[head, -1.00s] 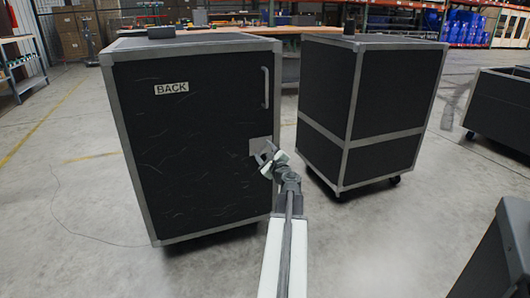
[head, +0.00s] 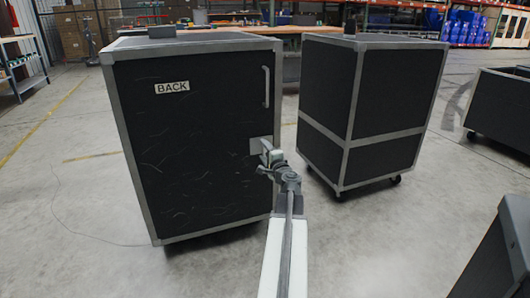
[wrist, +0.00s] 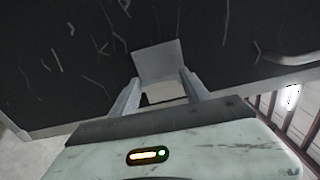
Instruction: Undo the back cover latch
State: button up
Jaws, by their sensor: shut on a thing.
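The back cover (head: 190,120) is the black scuffed face of the left case, marked with a BACK label (head: 171,87). Its latch (head: 256,146) has a grey plate near the cover's right edge, below the handle. My gripper (head: 266,149) is at this plate. In the wrist view the latch plate (wrist: 158,60) lies straight ahead against the black cover. My gripper (wrist: 160,86) has its two fingers on either side of a pale part just below the plate, and is shut on it. The fingers and my gripper's body partly hide that latch part. The cover is closed.
A vertical grey handle (head: 266,87) is on the cover's upper right. A second black case (head: 362,110) on casters stands to the right, with a narrow gap between. A low case (head: 500,108) is at far right. The floor in front and at left is clear.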

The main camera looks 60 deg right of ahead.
jog(key=shift+s+d+n, duration=0.15)
jog(key=shift+n, duration=0.15)
dwell(0.4)
jog(key=o, duration=1.4)
jog(key=v, duration=0.7)
jog(key=shift+s+a, duration=0.25)
jog(key=shift+a, duration=0.1)
